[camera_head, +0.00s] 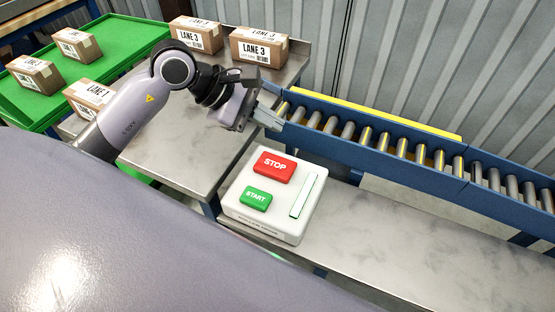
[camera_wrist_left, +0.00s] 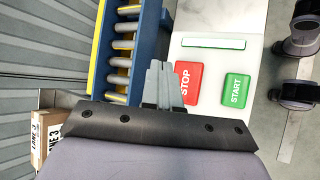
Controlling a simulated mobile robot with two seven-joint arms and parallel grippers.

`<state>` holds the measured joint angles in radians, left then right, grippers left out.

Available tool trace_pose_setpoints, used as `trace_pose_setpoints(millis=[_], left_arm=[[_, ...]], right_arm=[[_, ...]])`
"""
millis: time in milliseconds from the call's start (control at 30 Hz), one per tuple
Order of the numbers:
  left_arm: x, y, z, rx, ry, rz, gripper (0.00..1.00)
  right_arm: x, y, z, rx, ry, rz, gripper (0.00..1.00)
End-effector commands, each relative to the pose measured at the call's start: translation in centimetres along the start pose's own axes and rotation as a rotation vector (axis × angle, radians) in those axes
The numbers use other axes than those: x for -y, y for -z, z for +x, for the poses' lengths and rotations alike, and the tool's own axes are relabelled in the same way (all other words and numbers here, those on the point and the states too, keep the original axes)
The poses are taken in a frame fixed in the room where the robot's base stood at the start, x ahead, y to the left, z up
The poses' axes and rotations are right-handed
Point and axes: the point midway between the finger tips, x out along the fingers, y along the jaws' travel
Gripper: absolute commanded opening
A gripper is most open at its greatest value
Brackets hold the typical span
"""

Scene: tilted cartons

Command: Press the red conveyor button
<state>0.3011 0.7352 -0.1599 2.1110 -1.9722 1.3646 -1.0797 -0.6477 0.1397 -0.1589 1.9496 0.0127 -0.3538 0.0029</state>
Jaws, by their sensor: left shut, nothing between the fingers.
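The red STOP button (camera_head: 273,167) sits on a white control box (camera_head: 240,215) at the near end of the conveyor. It also shows in the left wrist view (camera_wrist_left: 190,80), partly covered by my fingers. A green START button (camera_head: 255,198) is on the same box, with a pale strip (camera_head: 306,195) beside the buttons. My left gripper (camera_head: 270,118) is shut and empty. In the head view it is above and behind the box, by the conveyor's end, apart from the red button. In the left wrist view its fingertips (camera_wrist_left: 159,66) appear beside the red button. My right gripper is not in view.
The roller conveyor (camera_head: 400,145) with blue sides and a yellow rail runs to the right. LANE 3 cartons (camera_head: 259,47) stand on the metal table (camera_head: 190,160) behind my arm. More cartons lie on and near a green tray (camera_head: 125,40). The grey bench right of the box is clear.

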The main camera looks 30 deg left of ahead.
Motion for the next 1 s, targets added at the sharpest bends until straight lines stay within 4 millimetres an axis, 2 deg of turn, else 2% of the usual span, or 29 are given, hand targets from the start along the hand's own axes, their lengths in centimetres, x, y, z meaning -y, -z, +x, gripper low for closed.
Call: trace_pose_setpoints(millis=[467, 1000], left_arm=[[0.4, 0.3, 0.5, 0.004, 0.000, -0.004, 0.00], [3.9, 3.8, 5.4, 0.003, 0.000, -0.002, 0.00]], right_arm=[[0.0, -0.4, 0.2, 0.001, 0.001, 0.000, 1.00], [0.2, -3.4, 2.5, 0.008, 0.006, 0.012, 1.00]])
